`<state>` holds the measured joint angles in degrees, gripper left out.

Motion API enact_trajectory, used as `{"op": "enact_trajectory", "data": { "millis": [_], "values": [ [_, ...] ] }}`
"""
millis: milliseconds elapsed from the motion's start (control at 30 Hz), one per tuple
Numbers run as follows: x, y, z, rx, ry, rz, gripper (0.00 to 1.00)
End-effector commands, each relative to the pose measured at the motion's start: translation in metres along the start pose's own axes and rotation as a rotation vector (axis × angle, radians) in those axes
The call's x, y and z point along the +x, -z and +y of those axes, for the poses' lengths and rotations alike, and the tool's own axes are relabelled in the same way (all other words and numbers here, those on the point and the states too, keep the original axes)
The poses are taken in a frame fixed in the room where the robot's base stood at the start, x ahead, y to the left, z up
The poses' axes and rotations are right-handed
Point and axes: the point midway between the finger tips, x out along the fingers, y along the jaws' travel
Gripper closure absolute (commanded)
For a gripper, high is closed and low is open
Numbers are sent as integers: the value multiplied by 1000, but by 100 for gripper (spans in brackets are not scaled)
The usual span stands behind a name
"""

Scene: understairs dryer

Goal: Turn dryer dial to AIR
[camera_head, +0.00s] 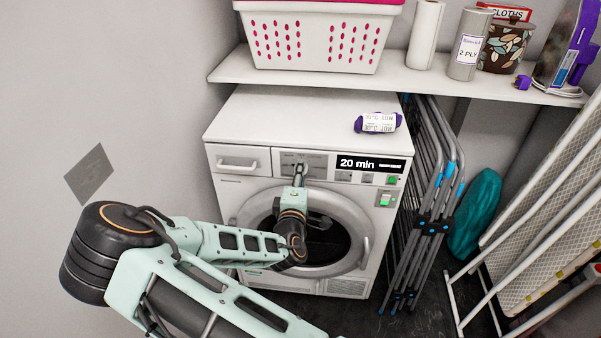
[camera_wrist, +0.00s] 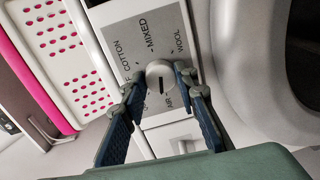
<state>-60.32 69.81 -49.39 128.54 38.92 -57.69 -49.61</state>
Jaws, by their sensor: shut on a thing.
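The white dryer (camera_head: 240,205) stands below a shelf, with its dial panel (camera_head: 284,158) at the top middle of its front. In the wrist view the round white dial (camera_wrist: 160,72) sits on a grey label plate (camera_wrist: 150,35) reading COTTON, MIXED, WOOL and, partly visible, what looks like AIR. My gripper (camera_wrist: 161,79) is shut on the dial, one finger on each side. The dial's dark mark points toward the bottom of the wrist view; I cannot tell exactly which label it meets. In the head view my gripper (camera_head: 299,174) reaches the panel and hides most of the dial.
A purple labelled item (camera_head: 378,123) lies on the dryer top. The shelf (camera_head: 440,78) overhangs behind, holding a white basket (camera_head: 315,38). Folded racks (camera_head: 428,200) stand close at right.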

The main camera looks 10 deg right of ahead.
Motion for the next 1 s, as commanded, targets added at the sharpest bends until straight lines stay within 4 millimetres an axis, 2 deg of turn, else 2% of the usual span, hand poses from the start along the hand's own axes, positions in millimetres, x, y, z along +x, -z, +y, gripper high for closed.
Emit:
{"op": "enact_trajectory", "data": {
  "millis": [400,967,1000],
  "values": [
    [0,0,0,-197,3,-14,97],
    [0,0,0,-226,4,-16,97],
    [0,0,0,-225,4,-16,70]
  ]
}}
